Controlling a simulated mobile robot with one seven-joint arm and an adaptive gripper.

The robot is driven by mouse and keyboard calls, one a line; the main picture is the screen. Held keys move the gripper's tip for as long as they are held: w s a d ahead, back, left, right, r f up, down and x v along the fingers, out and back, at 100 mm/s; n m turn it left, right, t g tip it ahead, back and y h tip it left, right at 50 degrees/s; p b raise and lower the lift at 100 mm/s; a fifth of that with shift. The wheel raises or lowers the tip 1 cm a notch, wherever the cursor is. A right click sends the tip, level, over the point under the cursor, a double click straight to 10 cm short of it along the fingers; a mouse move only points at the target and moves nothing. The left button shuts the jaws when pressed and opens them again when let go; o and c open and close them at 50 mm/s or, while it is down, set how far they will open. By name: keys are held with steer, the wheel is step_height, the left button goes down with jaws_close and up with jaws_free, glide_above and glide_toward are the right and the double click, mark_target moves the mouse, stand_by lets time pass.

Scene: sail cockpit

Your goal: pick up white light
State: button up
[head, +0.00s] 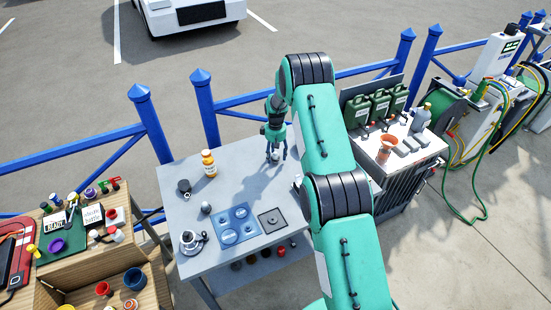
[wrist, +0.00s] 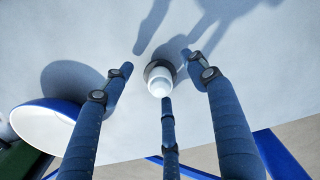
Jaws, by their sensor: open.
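The white light (wrist: 159,82) is a small white rounded piece with a dark ring-like base, on the grey table (head: 185,250). In the wrist view it lies between the tips of my gripper (wrist: 157,66), whose three blue fingers are spread around it. The fingers look apart from it, and nothing is held. In the head view my gripper (head: 276,156) points down over the back right of the table, and the light is small and mostly hidden among the fingers.
A blue-rimmed white bowl (wrist: 48,124) lies left of the fingers in the wrist view. A blue fence (head: 210,110) runs behind; a cart (head: 400,150) stands right.

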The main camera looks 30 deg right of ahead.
steer(key=shift+f, duration=0.2)
steer(key=shift+c, duration=0.5)
steer(key=c, duration=1.1)
